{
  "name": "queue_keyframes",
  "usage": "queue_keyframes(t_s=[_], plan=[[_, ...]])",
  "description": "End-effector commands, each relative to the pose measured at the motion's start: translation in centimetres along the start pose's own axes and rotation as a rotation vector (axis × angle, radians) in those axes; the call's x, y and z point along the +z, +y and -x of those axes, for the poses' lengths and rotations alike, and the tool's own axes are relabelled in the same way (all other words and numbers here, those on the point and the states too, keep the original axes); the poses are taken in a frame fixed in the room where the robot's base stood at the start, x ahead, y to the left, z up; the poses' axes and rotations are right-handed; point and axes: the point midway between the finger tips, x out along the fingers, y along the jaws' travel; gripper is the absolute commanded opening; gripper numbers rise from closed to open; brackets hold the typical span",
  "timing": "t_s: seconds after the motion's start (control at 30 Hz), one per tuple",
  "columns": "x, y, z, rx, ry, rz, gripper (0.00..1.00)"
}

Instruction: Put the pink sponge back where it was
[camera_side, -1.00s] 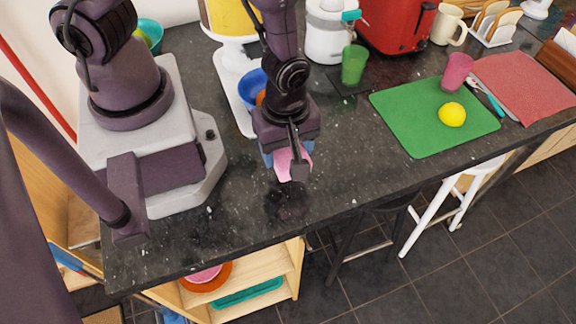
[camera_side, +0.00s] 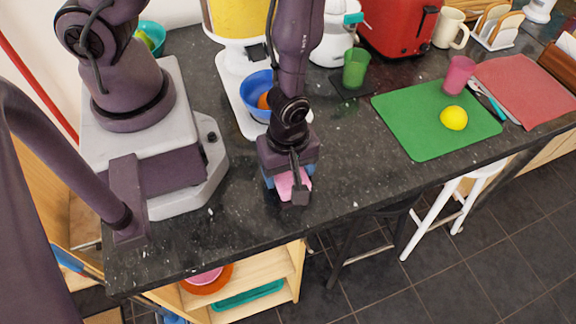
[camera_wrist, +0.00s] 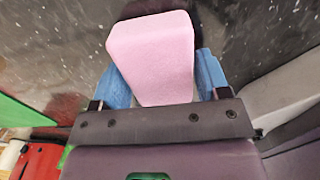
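The pink sponge (camera_wrist: 152,52) is a pale pink block between the two blue fingers of my gripper (camera_wrist: 166,82) in the wrist view. The left finger lies against it; a thin gap seems to show by the right finger. In the side view my gripper (camera_side: 288,184) points down near the counter's front edge, with the sponge (camera_side: 286,187) partly hidden by the gripper. The sponge is at or just above the granite; contact underneath cannot be seen.
A blue bowl (camera_side: 254,84) with orange fruit stands behind my gripper. A green board (camera_side: 413,126) with a lemon (camera_side: 453,118) lies to the right, with a green cup (camera_side: 355,67) behind it. The dark granite counter (camera_side: 345,175) between gripper and board is clear.

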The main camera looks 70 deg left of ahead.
Motion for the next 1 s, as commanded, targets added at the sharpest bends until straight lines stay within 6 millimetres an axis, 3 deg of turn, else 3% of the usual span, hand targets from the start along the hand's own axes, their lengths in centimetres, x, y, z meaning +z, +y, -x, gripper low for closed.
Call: queue_keyframes(t_s=[0.07,0.47,1.0], plan=[[0.0,0.0,0.0,0.000,0.000,0.000,0.86],[0.0,0.1,0.7,0.004,0.001,-0.001,0.86],[0.1,0.0,8.9,0.005,-0.001,-0.006,0.86]])
